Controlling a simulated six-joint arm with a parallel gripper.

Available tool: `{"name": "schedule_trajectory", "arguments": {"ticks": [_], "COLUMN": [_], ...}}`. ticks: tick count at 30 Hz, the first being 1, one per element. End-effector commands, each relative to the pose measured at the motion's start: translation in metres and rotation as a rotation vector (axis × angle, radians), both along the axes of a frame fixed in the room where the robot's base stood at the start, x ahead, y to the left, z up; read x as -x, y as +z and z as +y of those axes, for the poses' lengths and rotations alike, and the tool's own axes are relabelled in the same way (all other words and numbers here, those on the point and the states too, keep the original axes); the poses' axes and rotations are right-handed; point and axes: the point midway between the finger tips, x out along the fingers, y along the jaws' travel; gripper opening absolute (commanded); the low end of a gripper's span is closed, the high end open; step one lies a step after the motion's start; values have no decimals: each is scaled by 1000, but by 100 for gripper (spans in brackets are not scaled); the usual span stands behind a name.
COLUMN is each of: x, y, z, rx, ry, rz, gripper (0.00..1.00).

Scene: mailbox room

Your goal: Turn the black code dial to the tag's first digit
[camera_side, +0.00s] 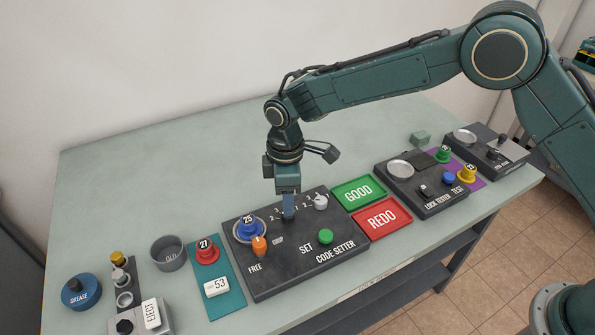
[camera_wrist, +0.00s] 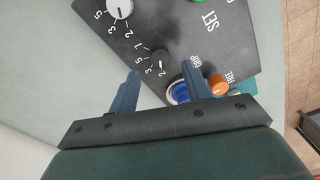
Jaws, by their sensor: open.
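The dark code setter panel (camera_side: 270,285) carries a black dial (camera_wrist: 160,58) and a white dial (camera_wrist: 120,8), each with printed digits around it. My gripper (camera_side: 288,212) points down over the black dial and mostly hides it in the side view. In the wrist view my gripper's two fingers (camera_wrist: 162,90) are apart, with nothing between them; the dial lies just beyond their tips. The black dial's exact setting is too small to read. A white tag (camera_side: 217,287) reading 53 lies on the teal mat, beside a red lock (camera_side: 207,251) marked 27.
A blue lock (camera_side: 248,229) marked 25 sits on the panel, close to an orange lever (camera_side: 259,245). A green SET button (camera_side: 326,236) is on the panel's right. The white dial (camera_side: 320,201) stands close to my gripper. GOOD (camera_side: 345,201) and REDO (camera_side: 366,226) trays lie to the right.

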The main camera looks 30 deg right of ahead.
Motion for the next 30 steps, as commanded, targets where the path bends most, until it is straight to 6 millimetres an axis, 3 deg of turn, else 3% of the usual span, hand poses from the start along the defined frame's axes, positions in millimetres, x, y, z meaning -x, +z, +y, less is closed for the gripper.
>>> {"name": "schedule_trajectory", "arguments": {"ticks": [9,23,30], "x": [0,0,0], "y": [-39,-49,-49], "z": [0,0,0], "rx": [1,0,0], "ry": [0,0,0], "rz": [2,0,0], "gripper": [49,49,5]}}
